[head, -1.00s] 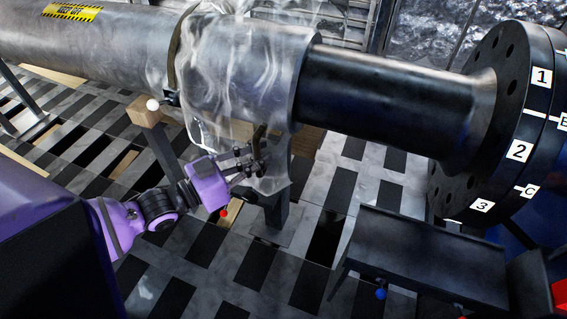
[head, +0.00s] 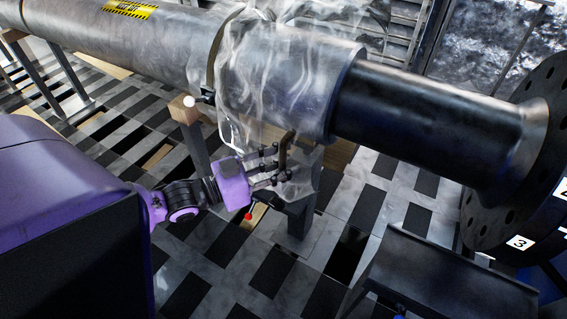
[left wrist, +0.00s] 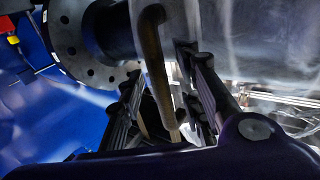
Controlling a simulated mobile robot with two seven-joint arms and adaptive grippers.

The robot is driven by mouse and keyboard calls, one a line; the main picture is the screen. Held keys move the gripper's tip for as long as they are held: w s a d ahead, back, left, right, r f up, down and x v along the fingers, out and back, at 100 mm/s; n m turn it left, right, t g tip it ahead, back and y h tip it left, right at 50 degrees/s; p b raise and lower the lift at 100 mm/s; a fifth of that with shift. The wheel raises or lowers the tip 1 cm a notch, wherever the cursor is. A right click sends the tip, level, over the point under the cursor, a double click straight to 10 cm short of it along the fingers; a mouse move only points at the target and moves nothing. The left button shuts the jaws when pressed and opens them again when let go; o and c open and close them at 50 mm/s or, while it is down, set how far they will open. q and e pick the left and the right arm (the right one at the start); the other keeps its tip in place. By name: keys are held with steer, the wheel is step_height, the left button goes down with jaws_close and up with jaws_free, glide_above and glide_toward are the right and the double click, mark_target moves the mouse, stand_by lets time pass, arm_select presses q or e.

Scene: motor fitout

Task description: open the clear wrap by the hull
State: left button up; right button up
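The clear wrap (head: 262,75) is a wrinkled transparent sheet draped around the grey hull (head: 175,45). Its lower edge hangs below the hull, and a brown curved handle (head: 285,152) is at that edge. My left gripper (head: 277,165) is beside the handle, with its fingers apart above and below it. In the left wrist view the handle (left wrist: 155,65) runs down between the two fingers of the left gripper (left wrist: 160,85), with gaps beside it. I cannot tell whether either finger touches it. My right gripper is not in view.
A black shaft (head: 425,115) runs right from the hull to a dark flange (head: 535,165) with numbered labels. A wooden-topped post (head: 185,112) with a white ball stands left of the wrap. A dark bench (head: 440,275) stands at the lower right. Patterned floor lies below.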

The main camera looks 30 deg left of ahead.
arm_select(q)
steer(key=shift+s+a, duration=0.1)
steer(key=shift+s, duration=0.05)
steer(key=v, duration=1.1)
steer(key=shift+s+a, duration=0.15)
steer(key=shift+s, duration=0.15)
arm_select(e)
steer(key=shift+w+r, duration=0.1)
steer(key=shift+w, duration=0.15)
arm_select(q)
steer(key=shift+f, duration=0.1)
steer(key=s+f+n+g+y+p, duration=0.1)
steer(key=s+f+g+y, duration=0.3)
steer(key=f, duration=0.7)
steer(key=s+f+n+g+y+p, duration=0.1)
steer(key=s+f+y, duration=0.3)
steer(key=s+f, duration=0.5)
steer(key=s+d+f+n+g+y+p, duration=0.1)
steer(key=s+d+f+n+p, duration=0.1)
steer(key=d, duration=1)
step_height(320, 180, down, 3)
steer(key=shift+s+d+r+n+g, duration=0.2)
steer(key=shift+s+d+n+g, duration=0.15)
steer(key=shift+n, duration=0.55)
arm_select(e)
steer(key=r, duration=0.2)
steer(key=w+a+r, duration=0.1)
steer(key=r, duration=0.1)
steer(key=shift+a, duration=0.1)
